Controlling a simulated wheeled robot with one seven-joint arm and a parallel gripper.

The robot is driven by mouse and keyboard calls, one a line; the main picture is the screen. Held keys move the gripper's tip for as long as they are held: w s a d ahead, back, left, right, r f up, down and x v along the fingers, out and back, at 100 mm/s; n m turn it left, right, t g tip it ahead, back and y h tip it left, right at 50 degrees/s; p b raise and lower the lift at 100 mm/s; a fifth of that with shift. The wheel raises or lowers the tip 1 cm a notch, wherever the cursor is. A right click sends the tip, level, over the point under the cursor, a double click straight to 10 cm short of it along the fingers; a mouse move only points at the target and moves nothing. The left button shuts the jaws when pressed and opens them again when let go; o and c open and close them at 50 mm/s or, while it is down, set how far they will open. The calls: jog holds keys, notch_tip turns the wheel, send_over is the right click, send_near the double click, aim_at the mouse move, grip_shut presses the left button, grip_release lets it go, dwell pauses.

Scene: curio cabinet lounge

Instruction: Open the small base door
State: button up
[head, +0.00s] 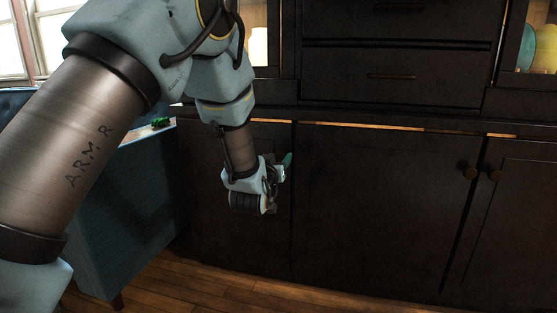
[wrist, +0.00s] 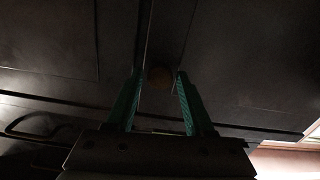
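The small base door (head: 215,215) is the narrow dark panel at the left of the cabinet base in the head view. It looks shut, and my arm hides part of it. My gripper (head: 287,160) is at its right edge, near the seam with the wide door. In the wrist view, a round brownish knob (wrist: 160,76) shows between the green fingertips of my gripper (wrist: 160,74). The fingers are apart, with a dark gap on each side of the knob. A dark seam runs just left of the knob there. The head view does not show this knob.
The wide middle door (head: 375,210) and the right door (head: 515,230) are shut, with round knobs (head: 470,172) side by side. Drawers (head: 400,75) are above. A blue upholstered seat (head: 125,210) stands close at left. Wooden floor (head: 230,290) lies in front.

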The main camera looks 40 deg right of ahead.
grip_shut()
dwell(1.1)
